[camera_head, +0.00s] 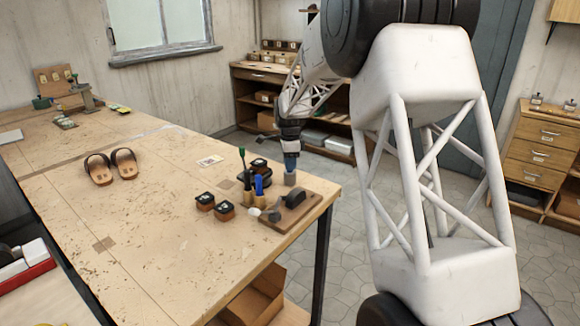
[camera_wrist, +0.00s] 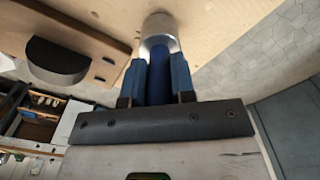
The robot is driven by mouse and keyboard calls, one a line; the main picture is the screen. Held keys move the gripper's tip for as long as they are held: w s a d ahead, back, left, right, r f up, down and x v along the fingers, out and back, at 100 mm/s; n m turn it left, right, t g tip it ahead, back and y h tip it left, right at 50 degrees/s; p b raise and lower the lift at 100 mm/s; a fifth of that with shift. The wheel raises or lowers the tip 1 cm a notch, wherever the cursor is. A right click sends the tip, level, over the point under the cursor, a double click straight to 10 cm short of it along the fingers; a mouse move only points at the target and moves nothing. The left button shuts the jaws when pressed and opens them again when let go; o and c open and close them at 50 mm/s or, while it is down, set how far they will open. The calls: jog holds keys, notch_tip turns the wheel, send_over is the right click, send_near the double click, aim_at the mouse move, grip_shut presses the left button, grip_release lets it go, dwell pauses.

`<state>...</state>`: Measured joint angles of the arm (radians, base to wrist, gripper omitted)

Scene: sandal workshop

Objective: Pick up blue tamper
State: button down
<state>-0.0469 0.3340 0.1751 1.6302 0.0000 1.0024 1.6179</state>
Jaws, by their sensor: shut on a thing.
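The blue tamper shows in the wrist view with its blue handle (camera_wrist: 158,88) between my fingers and its silver metal head (camera_wrist: 159,38) beyond them. In the head view its grey head (camera_head: 290,179) shows near the far right edge of the workbench (camera_head: 150,240). My gripper (camera_head: 290,150) is above that head, pointing down. In the wrist view, my gripper (camera_wrist: 158,80) is shut on the handle, with one blue-padded finger on each side. I cannot tell whether the head touches the bench or is slightly above it.
A wooden board (camera_head: 275,217) with a dark rounded tool (camera_head: 294,199) lies close by. Blue- and green-handled tools (camera_head: 259,185) stand beside it. Two dark-topped blocks (camera_head: 206,201) and a pair of sandals (camera_head: 112,166) are further left. The bench's middle is clear.

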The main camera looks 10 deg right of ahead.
jog(key=shift+r, duration=4.8)
jog(key=c, duration=1.5)
grip_release()
grip_shut()
jog(key=w+a+r, duration=0.2)
jog(key=a+r, duration=0.5)
jog(key=a, duration=0.3)
jog(key=shift+a, duration=0.25)
